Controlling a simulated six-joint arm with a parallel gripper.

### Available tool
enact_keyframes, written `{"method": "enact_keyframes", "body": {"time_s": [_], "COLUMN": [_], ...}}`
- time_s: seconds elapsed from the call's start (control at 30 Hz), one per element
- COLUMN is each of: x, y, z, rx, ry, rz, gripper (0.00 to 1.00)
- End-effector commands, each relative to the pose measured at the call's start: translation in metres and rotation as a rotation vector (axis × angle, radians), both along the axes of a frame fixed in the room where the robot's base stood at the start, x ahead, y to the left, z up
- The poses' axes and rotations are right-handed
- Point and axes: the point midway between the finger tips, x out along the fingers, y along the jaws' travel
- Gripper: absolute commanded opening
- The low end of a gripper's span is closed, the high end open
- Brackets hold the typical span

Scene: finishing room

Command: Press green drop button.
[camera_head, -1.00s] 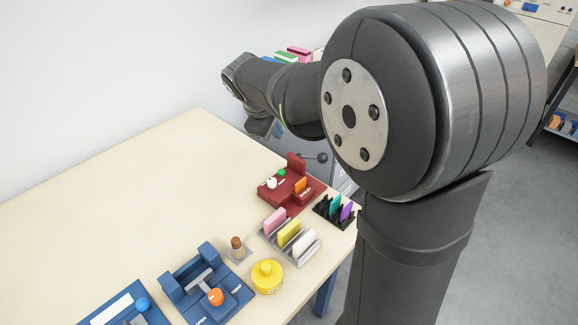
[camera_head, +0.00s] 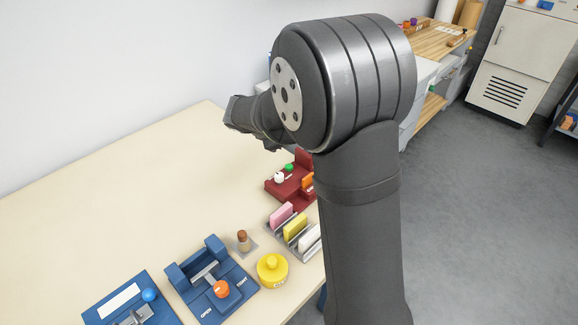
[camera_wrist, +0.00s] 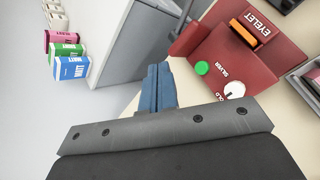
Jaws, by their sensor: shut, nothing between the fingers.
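A green button (camera_head: 289,167) stands on the dark red press (camera_head: 284,187) at the table's back right edge, next to a white knob (camera_head: 279,177). In the wrist view the green button (camera_wrist: 202,68) is by the lettering SILVER, and the white knob (camera_wrist: 234,90) by GOLD. My gripper (camera_wrist: 158,68) is shut and empty, its blue fingers together, to the left of the green button and apart from it in that view. In the head view my gripper (camera_head: 272,146) is small and dark, above and behind the press. My arm hides the press's right side.
A rack with pink, yellow and white pieces (camera_head: 296,228), a yellow pot (camera_head: 272,269) and blue fixtures (camera_head: 212,280) stand nearer. A grey cabinet (camera_wrist: 135,45) is beyond the table. The table's left is bare.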

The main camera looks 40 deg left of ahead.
Motion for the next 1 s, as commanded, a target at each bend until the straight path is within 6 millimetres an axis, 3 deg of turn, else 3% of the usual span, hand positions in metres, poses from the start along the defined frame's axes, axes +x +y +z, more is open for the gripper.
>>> {"method": "enact_keyframes", "body": {"time_s": [0.6,1.0], "x": [0.0,0.0], "y": [-0.001,0.0], "z": [-0.075,-0.086], "rx": [-0.002,0.001], "ry": [0.002,0.001], "rz": [-0.001,-0.001], "gripper": [0.0,0.0]}}
